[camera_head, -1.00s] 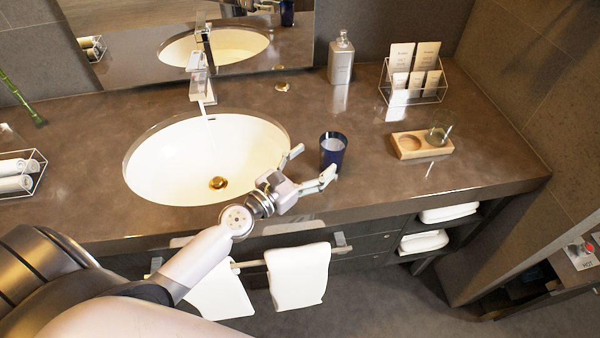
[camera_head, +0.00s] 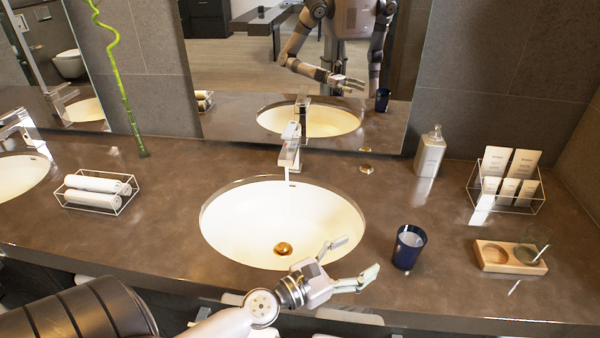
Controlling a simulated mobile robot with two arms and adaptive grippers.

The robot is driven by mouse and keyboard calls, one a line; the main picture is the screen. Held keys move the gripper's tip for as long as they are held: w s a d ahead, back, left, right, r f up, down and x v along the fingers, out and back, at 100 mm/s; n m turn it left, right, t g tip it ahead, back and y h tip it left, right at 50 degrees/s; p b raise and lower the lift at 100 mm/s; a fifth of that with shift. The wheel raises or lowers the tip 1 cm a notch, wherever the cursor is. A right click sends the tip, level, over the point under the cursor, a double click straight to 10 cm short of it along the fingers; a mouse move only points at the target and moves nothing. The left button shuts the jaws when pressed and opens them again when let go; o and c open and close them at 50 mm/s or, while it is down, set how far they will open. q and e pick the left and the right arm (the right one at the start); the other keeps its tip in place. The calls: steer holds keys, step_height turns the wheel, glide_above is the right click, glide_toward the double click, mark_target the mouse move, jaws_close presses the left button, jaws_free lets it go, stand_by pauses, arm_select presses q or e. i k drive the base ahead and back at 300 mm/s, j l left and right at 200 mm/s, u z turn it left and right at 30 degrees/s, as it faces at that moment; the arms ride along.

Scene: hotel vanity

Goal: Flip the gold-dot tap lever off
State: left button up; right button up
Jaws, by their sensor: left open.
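A chrome tap (camera_head: 289,155) stands behind the middle white basin (camera_head: 225,225), with a pale lever (camera_head: 292,131) on top. A thin pale streak, seemingly water, hangs below its spout. A second tap (camera_head: 18,125) stands by the left basin (camera_head: 18,175). I cannot make out a gold dot on either tap. A small gold disc (camera_head: 366,169) lies on the counter right of the middle tap. My left gripper (camera_head: 358,259) is open and empty near the middle basin's front right rim, well short of the tap. My right gripper is out of view, except perhaps in the mirror.
A dark blue cup (camera_head: 408,248) stands just right of my left gripper, apart from it. A soap bottle (camera_head: 430,153), card rack (camera_head: 507,182) and wooden tray (camera_head: 494,257) are farther right. A towel basket (camera_head: 97,193) and green stalk (camera_head: 124,85) are left. A mirror (camera_head: 300,60) stands behind.

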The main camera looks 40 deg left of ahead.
mark_target(290, 130)
steer(key=u, duration=1.3)
